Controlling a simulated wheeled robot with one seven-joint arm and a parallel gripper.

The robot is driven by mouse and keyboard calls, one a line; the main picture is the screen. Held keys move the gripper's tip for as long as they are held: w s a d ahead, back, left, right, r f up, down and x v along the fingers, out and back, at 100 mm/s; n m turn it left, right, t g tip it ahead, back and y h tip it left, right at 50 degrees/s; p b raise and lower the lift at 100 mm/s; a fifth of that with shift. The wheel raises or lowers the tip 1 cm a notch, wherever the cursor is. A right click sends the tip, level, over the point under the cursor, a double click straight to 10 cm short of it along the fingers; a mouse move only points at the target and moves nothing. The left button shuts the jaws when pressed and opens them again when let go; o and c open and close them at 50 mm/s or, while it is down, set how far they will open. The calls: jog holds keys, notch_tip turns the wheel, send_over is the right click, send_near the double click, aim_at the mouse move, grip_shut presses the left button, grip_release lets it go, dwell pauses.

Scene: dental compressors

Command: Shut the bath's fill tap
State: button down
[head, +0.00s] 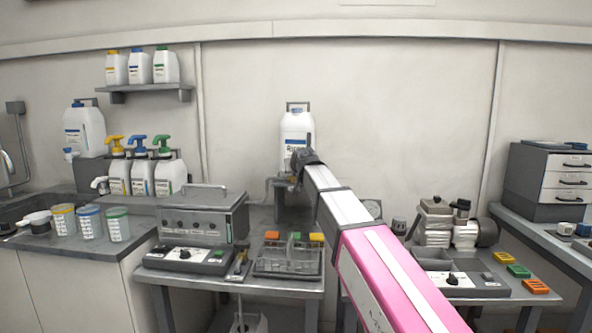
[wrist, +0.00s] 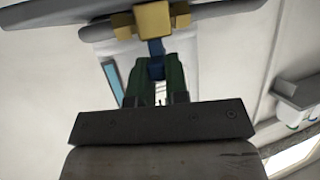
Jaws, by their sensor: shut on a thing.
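The fill tap shows close up in the wrist view as a yellow brass-coloured body (wrist: 153,20) with a blue handle (wrist: 156,48) below it. My gripper (wrist: 157,72) has dark green fingers, shut on the blue handle. In the head view my gripper (head: 301,166) is in front of a white canister (head: 297,128) on a grey stand, and the tap is mostly hidden behind it. The grey bath (head: 205,217), with a lid handle on top, stands on the table to the left. Whether the tap is open or shut is unclear.
A divided tray (head: 288,262) with coloured blocks sits below my gripper. A compressor (head: 450,225) and a drawer cabinet (head: 550,180) are at right. The wall between is bare.

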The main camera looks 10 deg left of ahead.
jog(key=shift+a+m+t+h, duration=0.2)
jog(key=shift+m+t+h, duration=0.1)
jog(key=shift+m+h, duration=1.3)
jog(key=shift+s+f+h, duration=0.1)
jog(key=shift+h, duration=0.4)
jog(key=c, duration=1.1)
grip_release()
jog(key=v, duration=1.1)
